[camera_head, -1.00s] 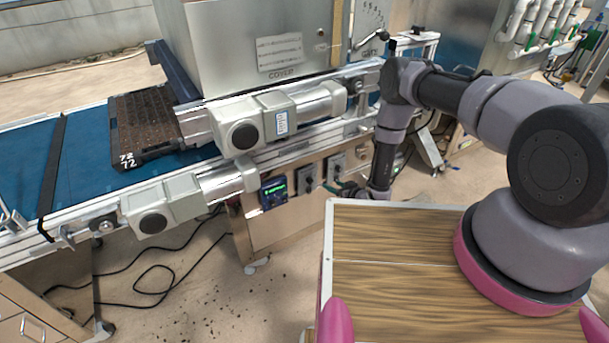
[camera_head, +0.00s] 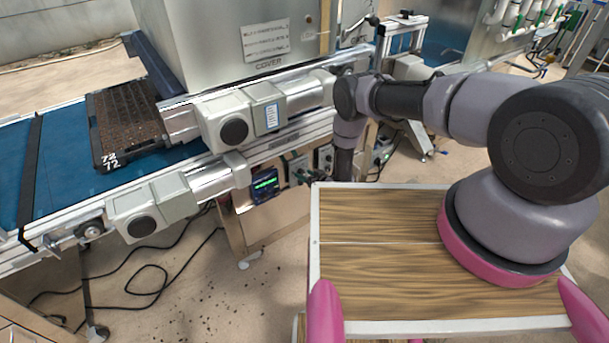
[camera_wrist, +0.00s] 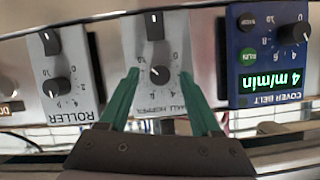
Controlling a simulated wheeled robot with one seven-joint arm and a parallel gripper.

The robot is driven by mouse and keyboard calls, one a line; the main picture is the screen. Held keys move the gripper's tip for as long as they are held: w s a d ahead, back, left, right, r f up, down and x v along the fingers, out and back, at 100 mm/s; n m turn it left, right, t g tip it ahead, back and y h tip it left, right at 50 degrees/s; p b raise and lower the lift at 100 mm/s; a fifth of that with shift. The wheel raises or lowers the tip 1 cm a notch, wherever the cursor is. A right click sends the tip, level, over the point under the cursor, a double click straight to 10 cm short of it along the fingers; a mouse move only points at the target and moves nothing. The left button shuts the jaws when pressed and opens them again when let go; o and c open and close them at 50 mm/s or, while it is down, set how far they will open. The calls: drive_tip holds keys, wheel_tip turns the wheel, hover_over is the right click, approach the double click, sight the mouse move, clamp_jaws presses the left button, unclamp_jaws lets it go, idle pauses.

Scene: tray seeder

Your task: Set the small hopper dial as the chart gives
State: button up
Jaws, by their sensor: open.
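The small hopper control is a grey box (camera_wrist: 177,53) in the middle of the wrist view, with its label upside down. Its lower black dial (camera_wrist: 160,75) has a pale pointer mark and numbers around it; the exact setting is too small to read. A second black knob (camera_wrist: 154,25) sits above it in the picture. My gripper (camera_wrist: 159,74) is open, its green fingers on either side of the lower dial. I cannot tell whether they touch it. In the head view my arm partly hides the control row. No readable chart shows.
The roller control (camera_wrist: 66,75) is at left and the blue cover belt control (camera_wrist: 268,55), reading 4 m/min, at right in the wrist view. A seed tray (camera_head: 128,118) marked 72 lies on the blue belt (camera_head: 62,160). A text plate (camera_head: 265,38) on the machine is unreadable.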

drive_tip(key=shift+w+a+f, duration=0.1)
drive_tip(key=shift+w+a, duration=0.05)
clamp_jaws()
drive_tip(key=n+h, duration=0.1)
drive_tip(key=n+t+h, duration=0.1)
drive_tip(key=n, duration=0.1)
drive_tip(key=shift+a+n+t, duration=0.15)
drive_tip(key=shift+n+t, duration=0.15)
idle(0.4)
unclamp_jaws()
